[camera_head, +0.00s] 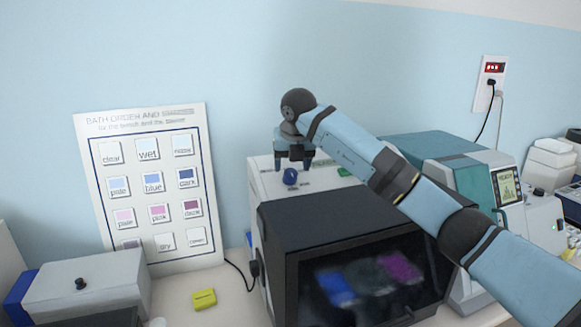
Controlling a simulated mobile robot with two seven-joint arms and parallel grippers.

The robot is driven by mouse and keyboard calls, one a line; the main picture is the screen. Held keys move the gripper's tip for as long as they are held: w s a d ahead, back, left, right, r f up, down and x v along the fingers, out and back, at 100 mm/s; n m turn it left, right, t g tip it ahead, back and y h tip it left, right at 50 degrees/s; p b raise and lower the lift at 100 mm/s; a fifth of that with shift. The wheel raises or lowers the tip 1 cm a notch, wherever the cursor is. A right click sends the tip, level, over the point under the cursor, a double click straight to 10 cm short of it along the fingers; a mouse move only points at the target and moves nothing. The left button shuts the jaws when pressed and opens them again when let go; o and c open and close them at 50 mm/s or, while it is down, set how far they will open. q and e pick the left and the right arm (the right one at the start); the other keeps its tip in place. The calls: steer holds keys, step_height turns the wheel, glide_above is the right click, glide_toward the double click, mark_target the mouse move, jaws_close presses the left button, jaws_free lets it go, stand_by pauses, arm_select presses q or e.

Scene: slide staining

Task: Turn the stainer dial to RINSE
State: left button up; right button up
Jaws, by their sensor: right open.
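The stainer (266,230) is a white and dark box with a dark glass front, standing on the bench in the middle of the head view. Its blue dial (290,177) sits on the top panel near the left end. My right gripper (293,164) points down over the dial, with its fingers apart and the dial just below and between them. I cannot tell whether the fingers touch the dial. The labels around the dial are too small to read, so its setting is unclear. My left gripper is not in view.
A green button (344,172) lies right of the dial. A bath order chart (153,190) leans on the wall at left. A yellow block (204,299) and a grey box (82,290) are on the bench. A teal and white machine (470,185) stands at right, close behind my arm.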

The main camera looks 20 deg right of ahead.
mark_target(291, 173)
steer(key=shift+p+x, duration=0.3)
steer(key=shift+x, duration=0.55)
steer(key=shift+w+f, duration=0.15)
steer(key=shift+f, duration=0.45)
steer(key=shift+w+f, duration=0.15)
steer(key=shift+f, duration=0.05)
steer(key=shift+r, duration=0.1)
steer(key=shift+c, duration=1)
steer(key=c, duration=0.7)
